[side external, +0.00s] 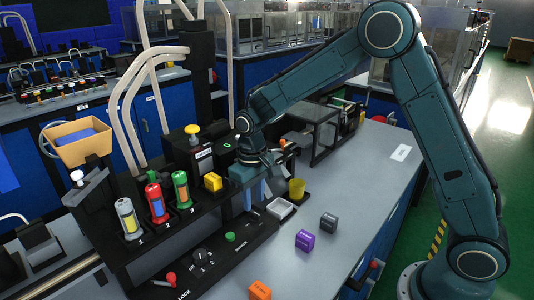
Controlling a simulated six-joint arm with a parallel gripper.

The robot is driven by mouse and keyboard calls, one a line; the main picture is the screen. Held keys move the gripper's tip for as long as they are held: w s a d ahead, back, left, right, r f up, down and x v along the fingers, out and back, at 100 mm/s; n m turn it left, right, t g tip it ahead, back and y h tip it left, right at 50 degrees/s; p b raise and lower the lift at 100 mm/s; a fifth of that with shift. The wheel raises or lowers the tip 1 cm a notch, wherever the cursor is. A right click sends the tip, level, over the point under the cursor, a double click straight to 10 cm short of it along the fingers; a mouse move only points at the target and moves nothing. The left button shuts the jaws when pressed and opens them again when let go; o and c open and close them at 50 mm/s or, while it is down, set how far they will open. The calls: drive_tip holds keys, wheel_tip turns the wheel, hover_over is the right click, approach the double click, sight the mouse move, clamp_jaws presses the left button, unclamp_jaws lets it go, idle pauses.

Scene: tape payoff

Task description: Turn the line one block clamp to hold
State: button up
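My gripper (258,193) hangs over the right part of the black station, behind the white tray and left of the yellow cup. It is small and dark here, so I cannot tell whether its fingers are open or hold anything. Three upright cylinders stand in the black rack, numbered in white. Number 1 (127,218) is grey with a yellow band, number 2 (155,201) has a red cap, and number 3 (181,189) has a green cap. My gripper is well to their right. No part is clearly marked as the line one block clamp.
A lower black panel carries dark knobs (200,256), a green button (230,237) and a red-knobbed lever (170,278) by the word LOCK.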

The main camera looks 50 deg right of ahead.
sight(254, 212)
wheel_tip(254, 212, up, 10)
idle(0.5)
drive_tip(key=s+d+r+t, duration=0.3)
drive_tip(key=s+r, duration=0.6)
drive_tip(key=s, duration=0.4)
drive_tip(key=s+d+f+t, duration=0.1)
drive_tip(key=s+d+t, duration=0.1)
drive_tip(key=s, duration=1.2)
drive_tip(key=shift+t, duration=0.3)
drive_tip(key=shift+f, duration=0.1)
